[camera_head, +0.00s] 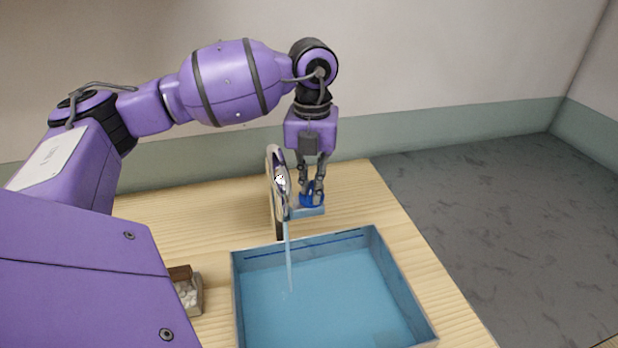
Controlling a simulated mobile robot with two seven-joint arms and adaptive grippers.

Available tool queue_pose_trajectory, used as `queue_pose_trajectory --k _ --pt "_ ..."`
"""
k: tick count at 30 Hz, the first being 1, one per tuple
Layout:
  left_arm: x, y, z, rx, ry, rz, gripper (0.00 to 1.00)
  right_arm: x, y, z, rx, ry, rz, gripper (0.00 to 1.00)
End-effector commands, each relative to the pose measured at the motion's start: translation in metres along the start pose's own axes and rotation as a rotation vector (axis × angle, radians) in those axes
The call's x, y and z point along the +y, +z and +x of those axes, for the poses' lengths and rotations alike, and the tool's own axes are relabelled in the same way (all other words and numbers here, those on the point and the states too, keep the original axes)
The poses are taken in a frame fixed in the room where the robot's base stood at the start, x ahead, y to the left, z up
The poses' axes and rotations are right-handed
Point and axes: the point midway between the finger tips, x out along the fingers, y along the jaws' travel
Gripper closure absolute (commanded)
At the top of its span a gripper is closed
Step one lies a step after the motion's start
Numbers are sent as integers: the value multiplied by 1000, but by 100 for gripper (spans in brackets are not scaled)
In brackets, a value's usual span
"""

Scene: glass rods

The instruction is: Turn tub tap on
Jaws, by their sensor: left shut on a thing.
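The tap (280,180) is a tall curved metal spout standing behind the blue tub (402,290) on the wooden counter. A thin pale stream of water (290,260) runs from the spout down into the tub. A blue knob (308,200) sits just right of the spout on a small light-blue base (312,211). My left gripper (312,194) points down from above with its fingers shut around the blue knob, which they partly hide. My right gripper is not in view.
A small box with pale pebble-like pieces (190,295) stands left of the tub, partly hidden by my arm. The wooden counter (412,232) is bare right of the tub. Grey floor (500,210) lies beyond it, and a wall is behind.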

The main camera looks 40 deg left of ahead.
Motion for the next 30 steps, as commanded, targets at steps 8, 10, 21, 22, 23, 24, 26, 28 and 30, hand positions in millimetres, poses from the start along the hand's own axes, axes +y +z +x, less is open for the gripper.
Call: queue_pose_trajectory --k 8,10,21,22,23,24,26,28,30 --pt "0 0 -3 -2 -3 -216 100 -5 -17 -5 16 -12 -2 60" --pt "0 0 -3 -2 -2 -258 100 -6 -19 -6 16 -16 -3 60" --pt "0 0 -1 0 0 -383 100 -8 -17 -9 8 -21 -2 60" --pt "0 0 0 0 0 -387 100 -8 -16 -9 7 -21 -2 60" --pt "0 0 0 0 0 -390 100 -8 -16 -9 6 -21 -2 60" --pt "0 0 0 0 0 -394 100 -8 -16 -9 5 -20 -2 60" --pt "0 0 0 0 0 -397 100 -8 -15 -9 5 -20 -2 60" --pt "0 0 0 0 0 -398 100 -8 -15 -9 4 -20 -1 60" --pt "0 0 0 0 0 -398 100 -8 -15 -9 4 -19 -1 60"
